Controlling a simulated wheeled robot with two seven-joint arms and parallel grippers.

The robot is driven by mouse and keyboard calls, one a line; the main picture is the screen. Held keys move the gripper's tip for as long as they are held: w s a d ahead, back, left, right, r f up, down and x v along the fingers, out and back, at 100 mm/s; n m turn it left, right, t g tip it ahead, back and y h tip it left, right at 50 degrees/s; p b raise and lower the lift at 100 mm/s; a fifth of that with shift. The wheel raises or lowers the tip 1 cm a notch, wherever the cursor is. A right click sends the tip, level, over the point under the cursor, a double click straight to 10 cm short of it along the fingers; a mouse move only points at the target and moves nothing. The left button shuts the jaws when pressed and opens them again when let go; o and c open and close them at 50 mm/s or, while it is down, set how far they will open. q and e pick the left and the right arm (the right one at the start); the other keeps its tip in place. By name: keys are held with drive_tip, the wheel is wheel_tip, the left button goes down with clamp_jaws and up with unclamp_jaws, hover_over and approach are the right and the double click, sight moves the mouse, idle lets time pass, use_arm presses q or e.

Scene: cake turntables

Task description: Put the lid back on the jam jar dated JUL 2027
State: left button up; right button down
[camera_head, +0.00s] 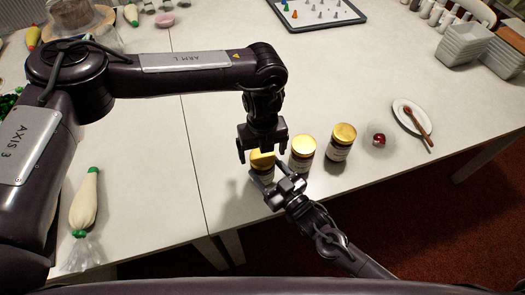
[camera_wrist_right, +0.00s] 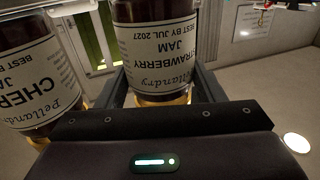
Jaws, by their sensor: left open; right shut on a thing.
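The strawberry jam jar (camera_wrist_right: 157,45) labelled BEST BY JUL 2027 stands between the fingers of my right gripper (camera_head: 275,184), which is shut on it; the right wrist view shows it upside down. In the head view this jar's gold lid (camera_head: 261,159) is at its top, and the lid's edge shows in the right wrist view (camera_wrist_right: 160,98). I cannot tell whether the lid is seated tightly. My left gripper (camera_head: 263,151) is open, pointing down, with its fingers around or just above the lid. The arms hide most of the jar in the head view.
A cherry jar (camera_wrist_right: 35,85) with a gold lid (camera_head: 303,146) stands close to the right, and another gold-lidded jar (camera_head: 340,142) beyond it. The table's front edge is near.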

sight(270, 175)
use_arm(q)
wheel_tip(270, 175, up, 11)
drive_tip(key=shift+r, duration=0.15)
use_arm(e)
drive_tip(key=shift+c, duration=1.4)
unclamp_jaws()
drive_tip(key=b+v, duration=0.1)
drive_tip(key=v, duration=0.5)
drive_tip(key=shift+s+d, duration=0.25)
drive_tip(key=shift+s, duration=0.05)
drive_tip(key=shift+s+d, duration=0.35)
drive_tip(key=shift+s, duration=0.05)
use_arm(q)
drive_tip(key=shift+f, duration=0.65)
